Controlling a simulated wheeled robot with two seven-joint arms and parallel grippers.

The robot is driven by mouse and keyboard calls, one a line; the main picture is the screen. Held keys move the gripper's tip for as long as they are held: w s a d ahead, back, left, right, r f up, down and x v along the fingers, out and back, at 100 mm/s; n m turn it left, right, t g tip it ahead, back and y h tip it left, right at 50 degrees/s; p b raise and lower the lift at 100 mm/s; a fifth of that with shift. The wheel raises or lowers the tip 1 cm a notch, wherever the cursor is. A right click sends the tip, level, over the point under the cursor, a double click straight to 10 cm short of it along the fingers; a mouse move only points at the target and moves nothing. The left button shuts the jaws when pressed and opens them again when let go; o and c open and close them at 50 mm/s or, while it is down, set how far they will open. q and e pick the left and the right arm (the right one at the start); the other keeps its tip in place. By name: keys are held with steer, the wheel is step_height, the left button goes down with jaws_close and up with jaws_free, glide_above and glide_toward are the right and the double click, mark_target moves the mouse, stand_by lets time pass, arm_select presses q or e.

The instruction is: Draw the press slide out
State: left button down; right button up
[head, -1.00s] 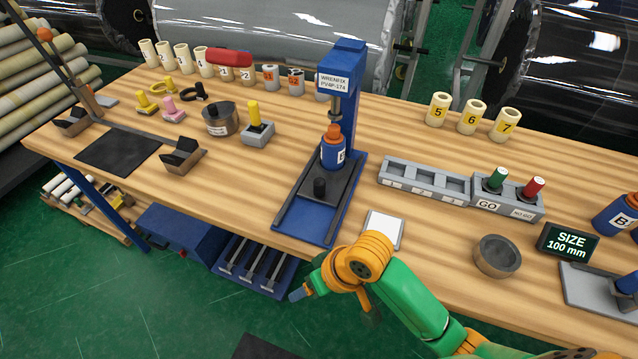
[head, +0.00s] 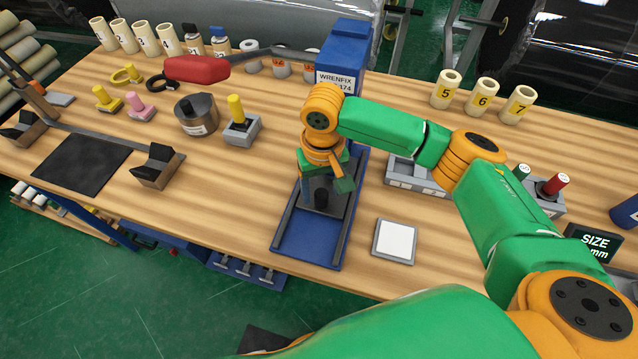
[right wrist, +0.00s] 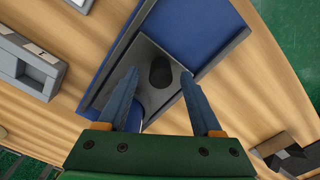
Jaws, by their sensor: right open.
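The press (head: 343,58) is a blue column with a white label, standing on a blue base (head: 305,243) with side rails. Its slide is a dark grey plate (right wrist: 165,95) lying between the rails, with a black upright knob (right wrist: 160,70). The knob also shows in the head view (head: 321,199). My right gripper (head: 323,188) is over the slide in front of the column, pointing down. In the right wrist view my right gripper (right wrist: 159,76) is open, its two blue fingers either side of the knob in the picture; contact cannot be told. My left gripper is out of view.
A red-gripped lever (head: 197,68) reaches left from the press. A white-topped pad (head: 395,240) lies right of the base. A grey rack (head: 405,175) stands to the right, partly behind my arm.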

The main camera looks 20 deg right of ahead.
steer(key=shift+s+f, duration=0.4)
steer(key=shift+s, duration=0.25)
steer(key=shift+f, duration=0.3)
steer(key=shift+w+f, duration=0.25)
steer(key=shift+w, duration=0.25)
steer(key=shift+w+f, duration=0.25)
steer(key=shift+w, duration=0.25)
steer(key=shift+c, duration=0.7)
steer(key=c, duration=0.4)
steer(key=shift+s+a+r, duration=0.1)
steer(key=shift+s, duration=0.1)
steer(key=c, duration=0.3)
jaws_close()
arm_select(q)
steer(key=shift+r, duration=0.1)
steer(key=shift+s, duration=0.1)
arm_select(e)
steer(key=shift+w, duration=0.1)
